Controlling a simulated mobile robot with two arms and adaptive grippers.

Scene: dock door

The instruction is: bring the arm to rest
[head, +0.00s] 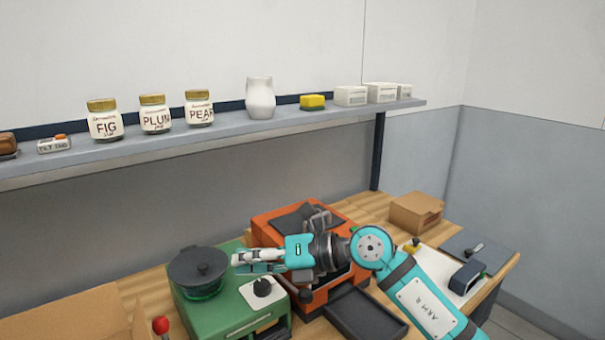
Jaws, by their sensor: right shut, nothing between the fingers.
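My right arm (418,295) is teal and comes in from the lower right. It reaches left across the front of an orange machine (268,232). My right gripper (240,259) is shut and empty. Its fingers point left, and in the picture they end beside the black lidded pot (198,266) on the green unit (215,320). I cannot tell whether the fingertips touch the pot. The arm hides part of the orange machine's front. My left gripper is not in view.
A black knob (262,287) and a dark open tray (366,313) lie close below the arm. A red-topped lever (161,325) stands at the lower left. A cardboard box (416,212) is at the back right. The shelf (230,128) above holds jars (155,114) and a white vase (260,98).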

